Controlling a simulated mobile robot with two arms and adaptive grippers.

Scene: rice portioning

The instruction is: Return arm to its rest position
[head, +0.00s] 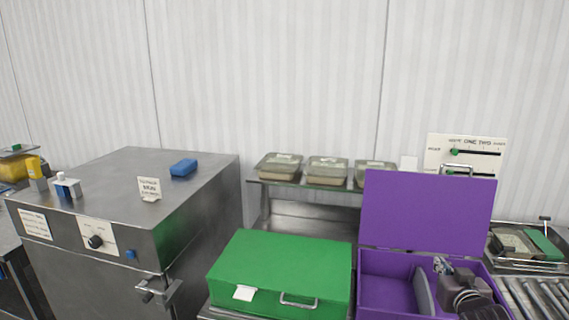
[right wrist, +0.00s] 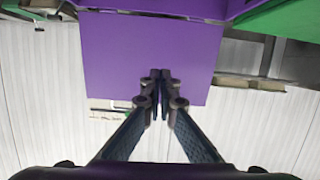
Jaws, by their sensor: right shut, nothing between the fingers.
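My right gripper (head: 441,265) shows low in the head view, in front of the raised purple lid and over the right part of the open purple box (head: 385,295). In the right wrist view its two fingers (right wrist: 160,78) are together with nothing between them, against the purple lid (right wrist: 150,50). My right arm hides part of the box's inside. A flat grey piece stands in the box beside the arm; I cannot tell what it is. My left gripper is not in view.
A closed green case (head: 285,265) sits left of the purple box. A steel cabinet (head: 200,215) with a blue block (head: 183,168) stands farther left. Lidded containers (head: 327,168) line a shelf behind. A tray (head: 515,245) and rollers (head: 535,295) lie at right. A white panel (head: 465,150) stands behind.

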